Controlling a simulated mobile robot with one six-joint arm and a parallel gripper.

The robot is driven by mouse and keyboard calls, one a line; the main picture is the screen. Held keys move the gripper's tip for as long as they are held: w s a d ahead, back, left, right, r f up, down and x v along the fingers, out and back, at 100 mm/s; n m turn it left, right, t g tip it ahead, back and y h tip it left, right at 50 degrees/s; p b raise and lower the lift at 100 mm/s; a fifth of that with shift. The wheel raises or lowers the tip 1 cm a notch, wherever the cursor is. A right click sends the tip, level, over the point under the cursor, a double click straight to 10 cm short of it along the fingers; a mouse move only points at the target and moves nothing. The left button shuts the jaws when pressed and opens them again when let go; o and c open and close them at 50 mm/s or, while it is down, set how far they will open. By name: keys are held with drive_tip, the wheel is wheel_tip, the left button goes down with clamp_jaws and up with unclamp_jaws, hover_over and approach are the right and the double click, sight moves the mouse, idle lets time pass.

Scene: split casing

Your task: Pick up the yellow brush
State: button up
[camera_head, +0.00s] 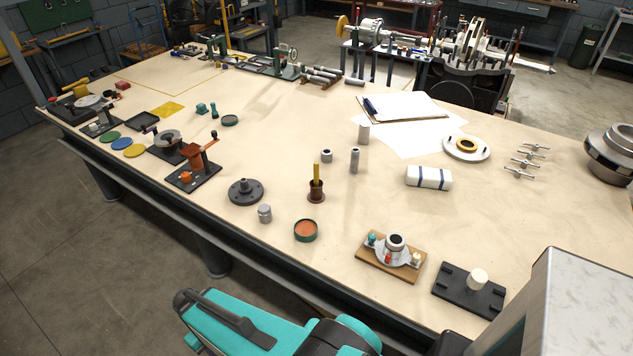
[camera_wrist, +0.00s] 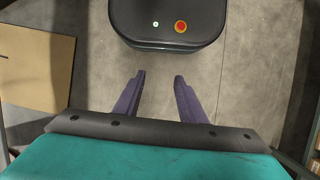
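The brush is not in the wrist view. In the head view my teal arm is at the bottom, in front of the bench's near edge, and the gripper's fingers do not show.
Near the cup are a dark flanged disc (camera_head: 245,191), a grey cylinder (camera_head: 265,213), a green-rimmed dish (camera_head: 306,231) and small metal cylinders (camera_head: 354,160). A wooden board with fittings (camera_head: 372,264) and a black plate (camera_head: 455,290) lie at the near right. Bare bench lies left of the cup's back.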

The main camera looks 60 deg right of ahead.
drive_tip(key=w+d+r+m+t+b, duration=0.1)
drive_tip(key=w+d+r+m+t, duration=0.15)
drive_tip(key=w+d+r, duration=1.1)
drive_tip(key=shift+m+t+h, duration=0.3)
drive_tip(key=shift+m+t, duration=0.65)
drive_tip(key=w+d+r, duration=0.1)
drive_tip(key=d+r, duration=0.3)
drive_tip(key=d, duration=0.1)
drive_tip(key=w+d+r, duration=0.1)
drive_tip(key=d+r, duration=0.4)
drive_tip(key=d, duration=0.1)
drive_tip(key=w+d+r, duration=0.1)
drive_tip(key=d+r, duration=0.4)
drive_tip(key=d, duration=0.1)
drive_tip(key=shift+d+b, duration=0.15)
drive_tip(key=shift+b, duration=0.15)
drive_tip(key=s+d+r+m, duration=0.1)
drive_tip(key=s+d+r, duration=0.4)
drive_tip(key=d+r, duration=0.1)
drive_tip(key=s+d+r+m, duration=0.1)
drive_tip(key=s+d+r, duration=0.4)
drive_tip(key=d, duration=0.4)
drive_tip(key=s+d+r+m, duration=0.1)
drive_tip(key=s+d+r, duration=0.5)
drive_tip(key=d, duration=0.2)
drive_tip(key=shift+d+r+m+h, duration=0.2)
drive_tip(key=shift+r+m+h, duration=0.2)
